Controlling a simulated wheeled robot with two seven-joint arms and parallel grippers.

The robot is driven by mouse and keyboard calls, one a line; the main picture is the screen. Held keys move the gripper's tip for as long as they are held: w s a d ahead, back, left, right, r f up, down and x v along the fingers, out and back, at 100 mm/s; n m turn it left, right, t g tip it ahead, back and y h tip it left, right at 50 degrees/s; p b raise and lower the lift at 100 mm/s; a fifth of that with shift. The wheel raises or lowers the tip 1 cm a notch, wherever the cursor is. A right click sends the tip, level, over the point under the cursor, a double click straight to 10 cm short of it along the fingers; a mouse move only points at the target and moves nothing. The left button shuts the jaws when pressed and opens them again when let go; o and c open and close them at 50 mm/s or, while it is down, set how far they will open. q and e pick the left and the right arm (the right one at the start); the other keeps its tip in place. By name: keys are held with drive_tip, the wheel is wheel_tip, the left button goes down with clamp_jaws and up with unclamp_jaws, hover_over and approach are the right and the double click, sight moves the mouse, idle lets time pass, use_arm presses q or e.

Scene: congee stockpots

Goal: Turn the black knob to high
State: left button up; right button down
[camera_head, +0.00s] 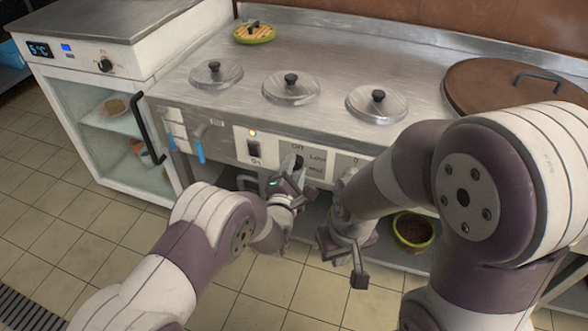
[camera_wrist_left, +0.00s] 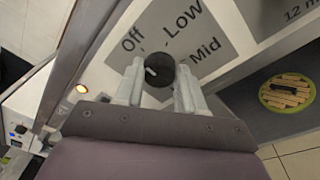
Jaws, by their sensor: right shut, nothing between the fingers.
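The black knob (camera_wrist_left: 158,70) sits on the control panel in the left wrist view, a white mark on its face. Grey labels reading Off, Low and Mid stand around it; I see no High label in this view. My left gripper (camera_wrist_left: 160,85) has its two fingers on either side of the knob; whether they press on it I cannot tell. My right gripper (camera_head: 347,258) is shut and empty, hanging lower in front of the counter.
Several lidded pots, one lid (camera_head: 291,87) in the middle, are set in the steel counter. A lit orange lamp (camera_head: 252,132) and a switch (camera_head: 254,150) are left of the labels. A green bowl (camera_head: 413,230) stands on the lower shelf. A small fridge (camera_head: 110,130) stands at left.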

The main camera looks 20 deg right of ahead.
use_arm(q)
drive_tip(key=shift+m, duration=0.4)
drive_tip(key=m+b, duration=0.1)
drive_tip(key=m, duration=0.1)
drive_tip(key=shift+f+m, duration=0.15)
drive_tip(key=shift+m, duration=0.25)
drive_tip(key=m+h+b, duration=0.1)
drive_tip(key=m, duration=0.3)
drive_tip(key=shift+m, duration=0.4)
drive_tip(key=m, duration=0.4)
drive_tip(key=shift+f+m, duration=0.1)
drive_tip(key=shift+m, duration=0.3)
drive_tip(key=shift+w+a+m+g+h, duration=0.1)
drive_tip(key=shift+m+g+h, duration=0.25)
drive_tip(key=shift+m, duration=3.85)
drive_tip(key=shift+a+m+g+h, duration=0.1)
drive_tip(key=shift+m+g+h, duration=0.25)
drive_tip(key=shift+m, duration=3.85)
drive_tip(key=shift+w+a+m+g+h, duration=0.1)
drive_tip(key=shift+m+g+h, duration=0.25)
drive_tip(key=shift+m, duration=3.85)
drive_tip(key=o, duration=1)
drive_tip(key=shift+r, duration=0.2)
